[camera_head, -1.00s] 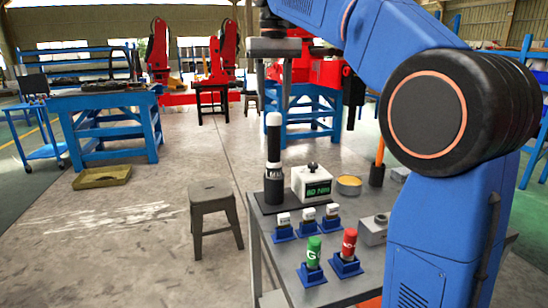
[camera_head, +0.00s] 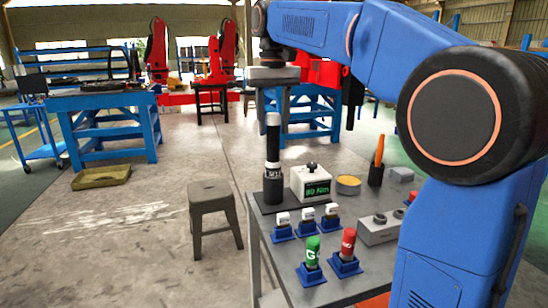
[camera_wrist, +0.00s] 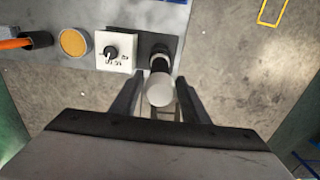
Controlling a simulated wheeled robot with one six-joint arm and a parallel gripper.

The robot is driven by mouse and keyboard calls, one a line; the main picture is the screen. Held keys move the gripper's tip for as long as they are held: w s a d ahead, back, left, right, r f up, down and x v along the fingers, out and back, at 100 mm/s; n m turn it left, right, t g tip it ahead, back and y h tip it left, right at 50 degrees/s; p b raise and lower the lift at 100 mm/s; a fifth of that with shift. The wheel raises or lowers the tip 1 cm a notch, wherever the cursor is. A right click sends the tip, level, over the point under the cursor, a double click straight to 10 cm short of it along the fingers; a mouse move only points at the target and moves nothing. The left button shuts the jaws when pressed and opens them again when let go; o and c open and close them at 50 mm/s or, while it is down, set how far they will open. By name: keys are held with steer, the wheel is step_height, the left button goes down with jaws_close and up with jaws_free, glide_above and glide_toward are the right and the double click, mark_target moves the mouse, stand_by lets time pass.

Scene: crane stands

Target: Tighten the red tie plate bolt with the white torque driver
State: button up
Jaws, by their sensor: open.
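The torque driver (camera_head: 273,150), with a white top and a black body, stands upright on a dark base at the table's left back corner. My gripper (camera_head: 274,112) is directly above it, open and pointing down. In the wrist view, the driver's round white end (camera_wrist: 159,90) lies between the two spread fingers, with gaps showing on both sides. No grip on it shows.
A yellow round tin (camera_head: 348,184) and a black cup with an orange handle (camera_head: 376,175) are farther right. Small blue holders, including the green (camera_head: 313,252) and red (camera_head: 347,243) gauges, are in front. A stool (camera_head: 211,210) stands left.

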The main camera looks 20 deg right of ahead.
jaws_close()
steer(key=shift+r, duration=5.7)
